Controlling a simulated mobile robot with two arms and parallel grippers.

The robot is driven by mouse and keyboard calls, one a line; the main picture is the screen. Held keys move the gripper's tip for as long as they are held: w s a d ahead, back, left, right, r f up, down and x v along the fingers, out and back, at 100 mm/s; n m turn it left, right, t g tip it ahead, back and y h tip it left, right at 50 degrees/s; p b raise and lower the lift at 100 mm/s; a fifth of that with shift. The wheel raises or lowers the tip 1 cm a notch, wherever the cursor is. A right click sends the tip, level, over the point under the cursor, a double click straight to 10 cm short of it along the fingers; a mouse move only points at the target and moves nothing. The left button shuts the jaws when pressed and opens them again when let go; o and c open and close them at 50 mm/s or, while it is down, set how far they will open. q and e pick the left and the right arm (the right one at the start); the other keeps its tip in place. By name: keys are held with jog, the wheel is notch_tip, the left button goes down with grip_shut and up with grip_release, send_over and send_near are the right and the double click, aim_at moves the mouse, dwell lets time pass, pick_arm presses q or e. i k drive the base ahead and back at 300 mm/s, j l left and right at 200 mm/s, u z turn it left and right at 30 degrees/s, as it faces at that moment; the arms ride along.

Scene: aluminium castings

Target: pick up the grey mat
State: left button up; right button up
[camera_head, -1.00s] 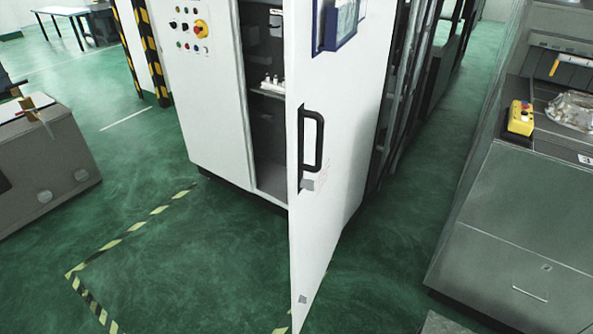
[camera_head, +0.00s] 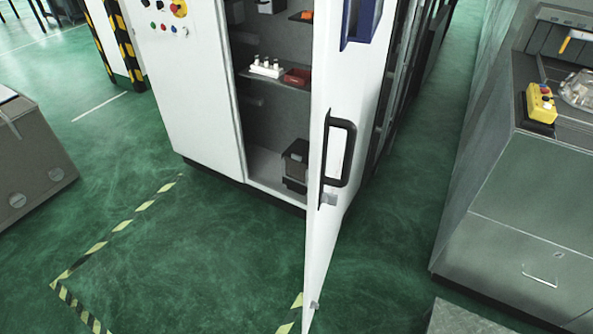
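A flat grey piece, which looks like the grey mat (camera_head: 462,318), lies on the green floor at the bottom right, in front of the grey machine. Only its far part shows; the rest is cut off by the bottom edge of the picture. Neither of my grippers is in view.
A white cabinet (camera_head: 195,95) stands in the middle with its door (camera_head: 338,215) swung open toward me. A grey machine (camera_head: 520,220) with a yellow control box (camera_head: 541,103) stands at the right. A grey box-like unit (camera_head: 35,150) is at the left. Green floor (camera_head: 200,260) is clear in front.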

aim_at(295, 168)
jog(key=j+u, duration=0.25)
jog(key=i+j+u, duration=0.5)
jog(key=j, duration=0.25)
jog(key=i+j+u, duration=0.35)
jog(key=i+j, duration=0.15)
jog(key=i+z, duration=0.45)
jog(key=i+j+z, duration=0.15)
jog(key=i+z, duration=0.3)
jog(key=k, duration=0.05)
